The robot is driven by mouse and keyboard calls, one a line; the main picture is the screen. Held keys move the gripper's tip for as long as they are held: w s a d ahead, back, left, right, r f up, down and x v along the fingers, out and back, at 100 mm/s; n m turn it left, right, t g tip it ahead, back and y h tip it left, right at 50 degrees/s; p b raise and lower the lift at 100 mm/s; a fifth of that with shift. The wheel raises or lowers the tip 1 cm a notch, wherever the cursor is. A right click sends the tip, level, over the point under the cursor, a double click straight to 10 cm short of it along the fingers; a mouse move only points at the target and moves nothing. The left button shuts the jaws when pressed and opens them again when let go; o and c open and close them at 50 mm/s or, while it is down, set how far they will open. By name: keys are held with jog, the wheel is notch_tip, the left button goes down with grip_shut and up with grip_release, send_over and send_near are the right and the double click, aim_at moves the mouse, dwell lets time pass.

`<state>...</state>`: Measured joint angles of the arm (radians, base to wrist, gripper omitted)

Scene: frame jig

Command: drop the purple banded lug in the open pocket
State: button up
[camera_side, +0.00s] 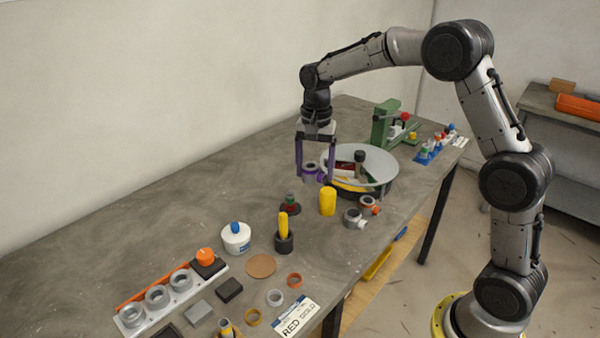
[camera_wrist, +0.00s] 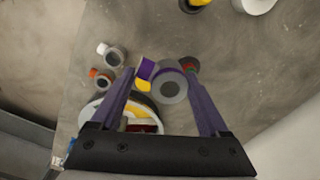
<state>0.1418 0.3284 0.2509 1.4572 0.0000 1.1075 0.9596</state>
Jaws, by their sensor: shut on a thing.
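A pale jig strip (camera_side: 141,327) with several round grey seats stands at the front left, far from my gripper.
A round bin with a pale rim (camera_side: 385,165) holds mixed parts beside my gripper. A yellow cylinder (camera_side: 327,201), a grey lug with a white boss (camera_side: 353,217) and a yellow-handled tool in a dark cup (camera_side: 284,240) stand nearby. A white jar (camera_side: 236,238) is nearer the jig.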

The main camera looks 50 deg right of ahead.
jog(key=s+r, duration=0.4)
jog(key=s, duration=0.1)
jog(key=shift+s+a+r, duration=0.3)
jog(key=shift+a, duration=0.1)
dwell(0.3)
jog(key=w+d+m, duration=0.1)
jog(key=m, duration=0.1)
jog(key=w+m, duration=0.2)
jog(key=w+d+m, duration=0.1)
jog(key=shift+w+d+r+m, duration=0.15)
jog(key=shift+d+r+m, duration=0.05)
jog(key=shift+d+m, duration=0.2)
jog(key=w+d+f+m, duration=0.2)
jog(key=w+d+m, duration=0.1)
jog(key=d+m, duration=0.1)
jog(key=shift+w+d, duration=0.15)
jog(key=shift+d, duration=0.7)
jog(key=shift+d+f+m, duration=0.7)
jog(key=shift+d+f, duration=1.2)
jog(key=shift+f, duration=0.15)
jog(key=shift+d+f+m, duration=0.7)
jog(key=shift+d+f, duration=1.25)
jog(key=shift+f, duration=0.1)
jog(key=shift+d+f+m, duration=0.7)
jog(key=shift+d+f, duration=1.2)
jog(key=shift+f, duration=0.15)
